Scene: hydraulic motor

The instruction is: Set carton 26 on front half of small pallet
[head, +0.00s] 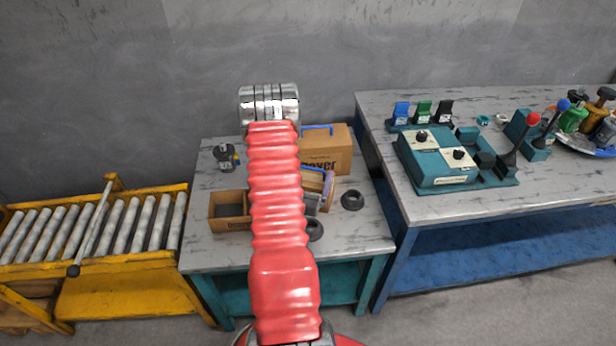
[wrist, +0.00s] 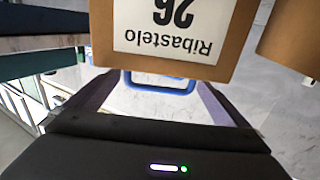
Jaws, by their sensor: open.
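Carton 26 (wrist: 220,65) is brown, with a white label reading "Ribastelo 26" upside down in the wrist view. A blue handle (wrist: 160,88) shows at its edge, between the fingers of my gripper (wrist: 158,92). My gripper is open around the handle; I cannot tell whether it touches it. In the head view a small carton with a blue handle (head: 326,183), partly behind my red arm, appears to be this carton; its label is not seen there. My gripper is mostly hidden by the arm in that view. I cannot make out the small pallet.
A larger carton (head: 336,152) stands behind, and an open brown box (head: 229,212) is at left on the small table (head: 215,257). A black ring (head: 352,200) lies at right. A yellow roller conveyor (head: 110,292) is left; a blue bench (head: 440,208) with controls is right.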

